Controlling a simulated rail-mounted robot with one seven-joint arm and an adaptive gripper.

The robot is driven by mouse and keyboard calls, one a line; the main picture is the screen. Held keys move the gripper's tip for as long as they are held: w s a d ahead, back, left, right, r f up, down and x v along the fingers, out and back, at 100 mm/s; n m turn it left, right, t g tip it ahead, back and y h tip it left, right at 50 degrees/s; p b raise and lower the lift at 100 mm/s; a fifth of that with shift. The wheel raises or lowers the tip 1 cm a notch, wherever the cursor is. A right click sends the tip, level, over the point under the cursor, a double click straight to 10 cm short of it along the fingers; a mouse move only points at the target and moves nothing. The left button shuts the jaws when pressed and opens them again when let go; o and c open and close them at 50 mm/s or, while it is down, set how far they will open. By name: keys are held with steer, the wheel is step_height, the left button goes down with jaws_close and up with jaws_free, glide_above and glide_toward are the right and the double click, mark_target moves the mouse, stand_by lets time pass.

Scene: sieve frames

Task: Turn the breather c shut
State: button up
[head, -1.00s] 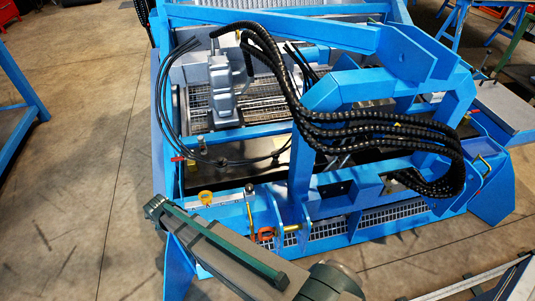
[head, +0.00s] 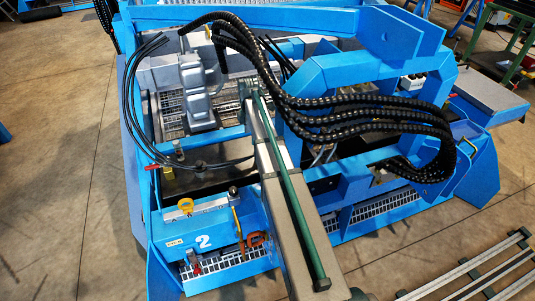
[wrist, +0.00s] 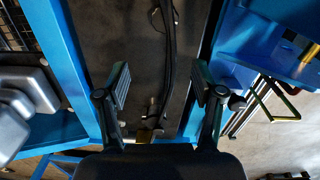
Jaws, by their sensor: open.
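I cannot tell which fitting is breather c, as no label for it is readable. Small fittings sit on the blue machine frame (head: 225,222) in the head view: a yellow ring handle (head: 185,206), a yellow-handled lever (head: 236,212), an orange handle (head: 253,240) and a red-tipped fitting (head: 152,167). In the wrist view my gripper (wrist: 160,85) is open and empty, its fingers apart over a dark panel. A black hose (wrist: 168,55) runs between them, with a brass-coloured fitting (wrist: 145,134) low between the finger bases. In the head view my forearm shows, but the fingers cannot be made out.
Thick black ribbed hoses (head: 360,110) loop across the right of the machine, close to my forearm. A grey cast housing (head: 197,85) stands at upper left. Blue beams (wrist: 58,40) flank the panel in the wrist view. Open floor lies at left.

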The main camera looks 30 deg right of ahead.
steer(key=f, duration=0.3)
steer(key=d+f, duration=0.1)
steer(key=f, duration=0.2)
steer(key=d+f, duration=0.1)
steer(key=f, duration=0.3)
steer(key=shift+s, duration=0.35)
steer(key=c, duration=1.1)
